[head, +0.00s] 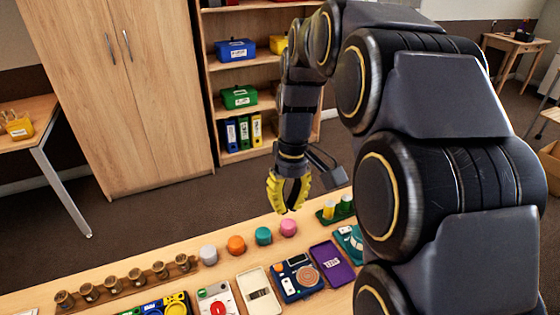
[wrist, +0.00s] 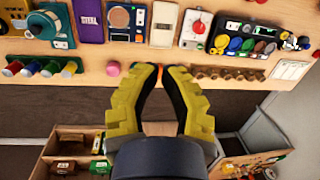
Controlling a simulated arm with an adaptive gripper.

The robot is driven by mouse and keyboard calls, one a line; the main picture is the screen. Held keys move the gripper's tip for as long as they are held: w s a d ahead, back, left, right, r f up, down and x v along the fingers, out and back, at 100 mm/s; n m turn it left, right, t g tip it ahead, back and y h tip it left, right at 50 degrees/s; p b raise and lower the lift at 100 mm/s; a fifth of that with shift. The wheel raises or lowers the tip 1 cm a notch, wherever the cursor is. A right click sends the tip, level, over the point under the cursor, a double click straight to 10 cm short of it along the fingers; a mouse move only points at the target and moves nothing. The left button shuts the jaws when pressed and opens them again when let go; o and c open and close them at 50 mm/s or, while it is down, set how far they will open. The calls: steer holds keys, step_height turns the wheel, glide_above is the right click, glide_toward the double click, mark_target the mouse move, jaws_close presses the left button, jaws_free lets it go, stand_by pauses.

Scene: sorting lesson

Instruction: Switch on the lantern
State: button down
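I cannot pick out a lantern with certainty in either view. A row of devices lies on the wooden table: a teal unit with a round part (wrist: 43,25), a purple panel (head: 332,265), a navy box with a round disc (head: 297,278), a pale switch panel (head: 259,294) and a panel with a red button (head: 217,301). My gripper (head: 288,192) hangs beyond the table's far edge, above and apart from the devices. In the wrist view my gripper (wrist: 161,68) has its yellow fingers parted, with nothing between them. My arm hides the table's right part in the head view.
Grey, orange (head: 236,245), teal and pink (head: 288,227) knobs line the far edge. A wooden rail with brown cups (head: 125,284) stands left; a green rack with coloured cylinders (head: 336,212) stands right. A shelf (head: 245,110) and wardrobe (head: 150,90) stand behind. Open floor lies between.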

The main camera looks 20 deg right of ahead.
steer(key=w+d+f, duration=0.6)
steer(key=w+d, duration=0.3)
steer(key=d, duration=0.2)
steer(key=t, duration=0.1)
glide_above(344, 229)
steer(key=d, duration=0.2)
step_height(344, 229, down, 10)
steer(key=f, duration=0.4)
steer(key=a+f, duration=0.1)
steer(key=f, duration=0.8)
steer(key=shift+a+f, duration=0.4)
